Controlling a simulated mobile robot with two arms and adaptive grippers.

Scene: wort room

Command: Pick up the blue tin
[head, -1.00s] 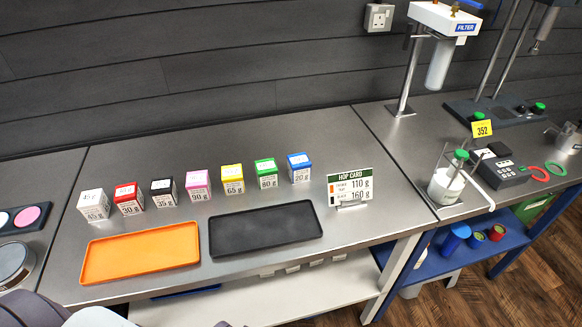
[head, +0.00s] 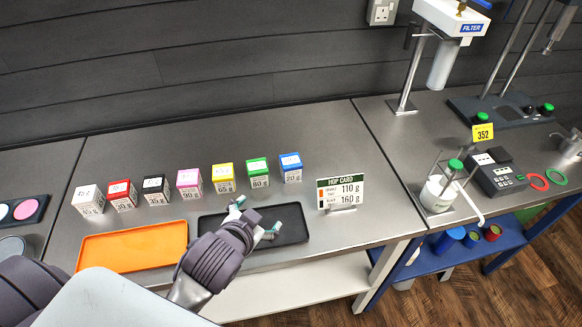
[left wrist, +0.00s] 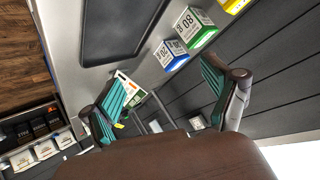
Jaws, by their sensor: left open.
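The blue tin (head: 291,168), a small cube-like box with a blue top and a white 20 g label, stands upright at the right end of the tin row on the steel bench. It also shows in the left wrist view (left wrist: 171,57), beside the green tin (left wrist: 192,27). My left gripper (head: 257,217) is open and empty above the black tray (head: 293,212), in front of the blue tin and apart from it. In the left wrist view its two fingers (left wrist: 157,95) are spread wide, with nothing between them. My right gripper is not in view.
Close left of the blue tin stand the green tin (head: 258,172) and several others. The hop card (head: 341,189) stands to its right. An orange tray (head: 131,247) lies at left. A blue can (head: 449,238) sits on the lower shelf. Bench behind the tins is clear.

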